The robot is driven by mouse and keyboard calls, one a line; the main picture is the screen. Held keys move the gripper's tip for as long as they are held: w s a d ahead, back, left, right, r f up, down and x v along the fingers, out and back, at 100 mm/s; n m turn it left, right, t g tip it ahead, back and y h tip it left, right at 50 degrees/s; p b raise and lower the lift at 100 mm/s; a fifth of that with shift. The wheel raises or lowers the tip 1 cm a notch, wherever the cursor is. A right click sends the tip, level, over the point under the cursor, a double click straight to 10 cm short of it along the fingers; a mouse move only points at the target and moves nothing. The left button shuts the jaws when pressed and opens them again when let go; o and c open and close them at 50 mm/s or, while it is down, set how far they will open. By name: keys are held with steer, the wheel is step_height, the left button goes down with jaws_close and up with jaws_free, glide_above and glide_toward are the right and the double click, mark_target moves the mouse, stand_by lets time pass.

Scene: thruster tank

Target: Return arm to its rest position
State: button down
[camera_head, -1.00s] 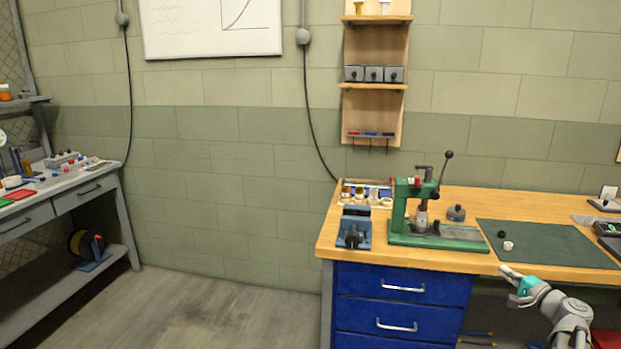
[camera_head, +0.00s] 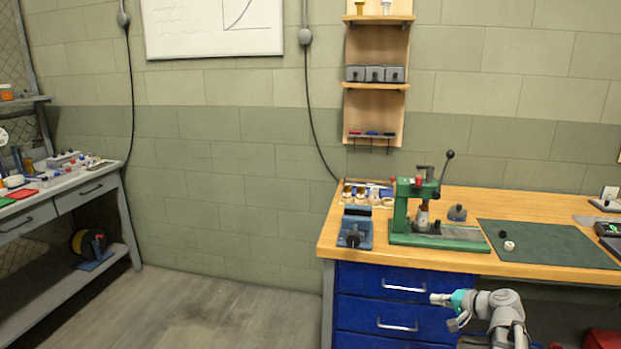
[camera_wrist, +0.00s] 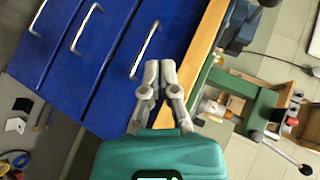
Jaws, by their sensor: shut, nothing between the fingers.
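My gripper (camera_head: 438,298) is at the lower right of the head view, in front of the blue drawer cabinet (camera_head: 366,302) and below the front edge of the wooden workbench (camera_head: 472,267). It points left. In the wrist view my gripper (camera_wrist: 160,68) has its two grey fingers close together, shut and empty. The blue drawers with silver handles (camera_wrist: 146,50) lie beyond the fingertips there. I see no contact between the fingers and the drawers.
The bench carries a green arbor press (camera_head: 425,215), a blue vise (camera_head: 356,228) and a dark green mat (camera_head: 548,243) with small knobs. A grey side bench (camera_head: 92,188) stands at left. The floor (camera_head: 215,310) between the benches is clear.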

steer(key=s+a+f+n+g+h, duration=0.4)
steer(key=s+a+f+g, duration=0.1)
steer(key=s+a, duration=0.35)
steer(key=s+a+f+n+g+h, duration=0.45)
steer(key=s+a, duration=0.25)
steer(key=a, duration=0.3)
step_height(320, 180, up, 17)
steer(key=p, duration=1.8)
steer(key=shift+d+r, duration=0.15)
steer(key=shift+d, duration=0.05)
steer(key=shift+w+y, duration=0.1)
steer(key=shift+y, duration=0.15)
